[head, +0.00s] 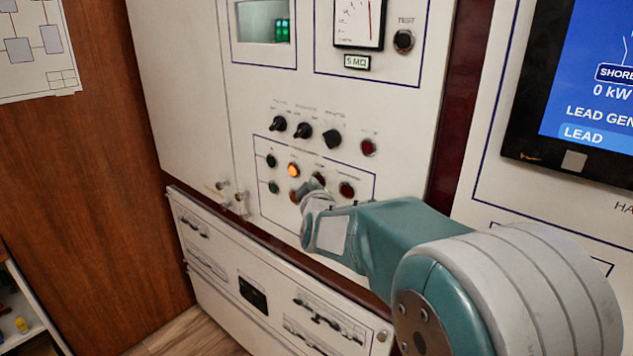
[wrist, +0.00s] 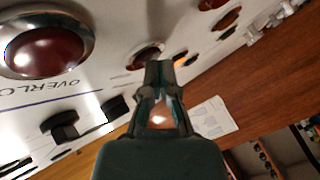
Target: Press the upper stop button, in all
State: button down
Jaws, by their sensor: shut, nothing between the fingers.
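A bordered block of small buttons sits on the white panel. Its upper row holds a green button (head: 271,160), a lit orange one (head: 293,170), a dark red one (head: 319,179) and a red one (head: 347,189). The dark red one appears to be the upper stop button; its label is too small to read. My gripper (head: 312,187) is shut and empty, its tip right at that button and partly covering it. In the wrist view, the shut fingertips (wrist: 160,68) overlap a dark red button (wrist: 147,54). I cannot tell whether they touch it.
Black rotary knobs (head: 303,130) stand out above. A large red overload lamp (wrist: 45,50) is close in the wrist view. A screen (head: 590,90) is at right.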

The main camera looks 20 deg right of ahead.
jog(key=shift+s+a, duration=0.45)
jog(key=shift+a, duration=0.1)
jog(key=s+a, duration=0.2)
jog(key=a, duration=0.2)
jog(key=shift+s+a, duration=0.1)
jog(key=shift+s, duration=0.3)
dwell(0.5)
